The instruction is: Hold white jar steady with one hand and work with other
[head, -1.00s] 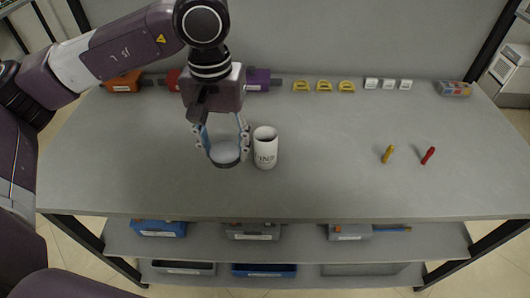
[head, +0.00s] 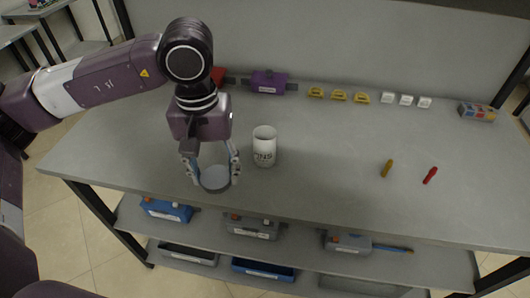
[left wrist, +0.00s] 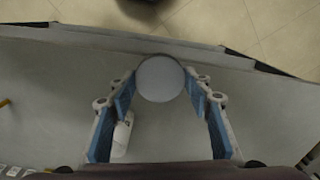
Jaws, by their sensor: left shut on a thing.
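The white jar (head: 264,149) stands upright and open-topped on the grey table, with dark lettering on its side. It also shows in the left wrist view (left wrist: 122,136), partly behind a finger. My left gripper (head: 213,178) is left of the jar and nearer the table's front edge, apart from it. It is shut on a round, light grey lid-like disc (head: 216,181) with a dark rim. In the left wrist view the disc (left wrist: 160,79) sits between the blue-padded fingertips. Its underside is hidden. My right gripper is not in view.
A yellow tool (head: 387,168) and a red tool (head: 430,175) lie on the right of the table (head: 330,170). A purple device (head: 268,82), yellow and white pieces and a small box (head: 477,112) line the back. Shelves below hold bins. The table centre is clear.

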